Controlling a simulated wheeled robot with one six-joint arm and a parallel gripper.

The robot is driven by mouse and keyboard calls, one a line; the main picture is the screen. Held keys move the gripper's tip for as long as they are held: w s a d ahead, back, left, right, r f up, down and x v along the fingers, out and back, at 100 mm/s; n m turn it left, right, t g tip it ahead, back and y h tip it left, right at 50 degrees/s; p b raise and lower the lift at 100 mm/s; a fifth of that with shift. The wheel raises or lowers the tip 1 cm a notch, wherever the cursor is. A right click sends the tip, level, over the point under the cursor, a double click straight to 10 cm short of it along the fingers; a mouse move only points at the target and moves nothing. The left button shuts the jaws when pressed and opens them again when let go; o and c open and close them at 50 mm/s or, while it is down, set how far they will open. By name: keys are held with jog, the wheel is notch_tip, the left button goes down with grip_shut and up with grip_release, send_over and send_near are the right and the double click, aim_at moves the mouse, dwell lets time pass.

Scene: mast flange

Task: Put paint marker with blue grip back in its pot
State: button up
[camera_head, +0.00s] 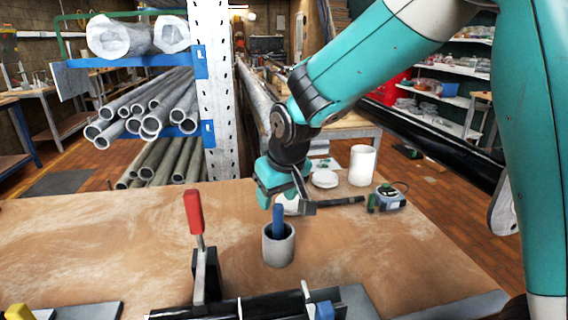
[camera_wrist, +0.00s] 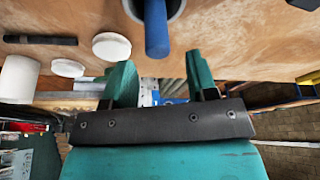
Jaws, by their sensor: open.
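The blue-gripped marker (camera_head: 278,219) stands roughly upright in a grey pot (camera_head: 279,250) on the bench, its lower end hidden inside the rim. In the wrist view the blue marker (camera_wrist: 156,28) comes out of the pot mouth (camera_wrist: 174,9). My gripper (camera_head: 287,204) is open and empty, just above and behind the pot in the head view. In the wrist view its green fingers (camera_wrist: 160,70) are apart. The marker's blue top lies beyond the gap between them, and no contact shows.
A red-handled clamp (camera_head: 195,212) stands left of the pot. White discs (camera_head: 325,179), a white cylinder (camera_head: 362,165), a dark rod (camera_head: 340,201) and a small grey-green device (camera_head: 388,198) lie behind and right.

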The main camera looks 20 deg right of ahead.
jog(key=v, duration=1.6)
jog(key=s+a+f+n+g+y+p, duration=0.1)
jog(key=s+a+f+n+g, duration=0.1)
jog(key=s, duration=0.8)
jog(key=s+a+f+n+g+y+p, duration=0.1)
jog(key=s+f, duration=0.4)
jog(key=s, duration=0.5)
jog(key=a+n+y+p, duration=0.1)
jog(key=a, duration=0.1)
jog(key=shift+a+n+g, duration=0.3)
jog(key=shift+n+g, duration=0.1)
jog(key=shift+s, duration=0.1)
